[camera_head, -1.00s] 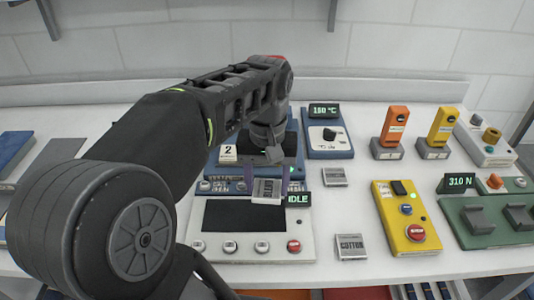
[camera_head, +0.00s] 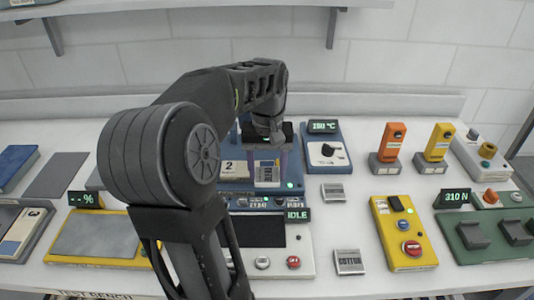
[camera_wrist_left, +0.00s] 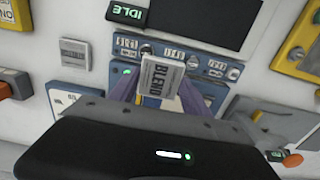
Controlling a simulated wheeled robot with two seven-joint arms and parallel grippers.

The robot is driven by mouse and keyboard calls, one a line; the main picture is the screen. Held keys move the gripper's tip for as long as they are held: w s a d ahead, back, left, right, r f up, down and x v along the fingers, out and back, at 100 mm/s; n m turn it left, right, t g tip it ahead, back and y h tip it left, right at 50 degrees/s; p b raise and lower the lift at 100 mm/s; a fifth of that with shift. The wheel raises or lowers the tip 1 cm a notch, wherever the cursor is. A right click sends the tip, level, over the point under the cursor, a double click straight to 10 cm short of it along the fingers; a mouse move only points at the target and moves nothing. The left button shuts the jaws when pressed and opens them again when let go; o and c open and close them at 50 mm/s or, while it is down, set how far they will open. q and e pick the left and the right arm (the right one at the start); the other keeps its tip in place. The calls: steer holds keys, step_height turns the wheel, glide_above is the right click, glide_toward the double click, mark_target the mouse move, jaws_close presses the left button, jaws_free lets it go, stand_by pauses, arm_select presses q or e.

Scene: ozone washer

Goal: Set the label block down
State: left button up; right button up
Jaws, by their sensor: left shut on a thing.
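My left gripper (camera_head: 267,174) is shut on a grey-white label block (camera_head: 268,171). The left wrist view shows the block (camera_wrist_left: 161,76) reading "BLEND", between two purple-grey fingers. In the head view it is in front of the blue panel (camera_head: 228,185) marked "2", behind that panel's row of small dials. I cannot tell whether it touches the panel. A label block reading "COTTON" (camera_head: 349,262) lies on the white table at the front. Another label block (camera_head: 333,193) lies behind it. My right gripper is not in view.
A white unit with a dark screen (camera_head: 255,232) and "IDLE" display stands in front of the blue panel. A blue unit reading "150 °C" (camera_head: 325,155) is at its right. A yellow control box (camera_head: 404,232) stands further right. White table shows between them.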

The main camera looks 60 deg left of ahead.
arm_select(q)
steer(key=w+a, duration=0.1)
steer(key=w+a+p, duration=0.1)
steer(key=a, duration=0.1)
steer(key=w+a, duration=0.1)
steer(key=a, duration=0.1)
steer(key=shift+w+a+r+p, duration=0.1)
steer(key=shift+w+r+p, duration=0.05)
steer(key=shift+w+p, duration=0.2)
steer(key=shift+w+a, duration=0.2)
steer(key=shift+a, duration=0.2)
steer(key=shift+w+a, duration=0.15)
steer(key=shift+a+f+p, duration=0.15)
steer(key=shift+f+p, duration=0.2)
step_height(320, 180, down, 2)
steer(key=shift+f+p, duration=0.25)
steer(key=shift+p, duration=0.1)
steer(key=shift+w+f, duration=0.1)
steer(key=shift+f, duration=0.15)
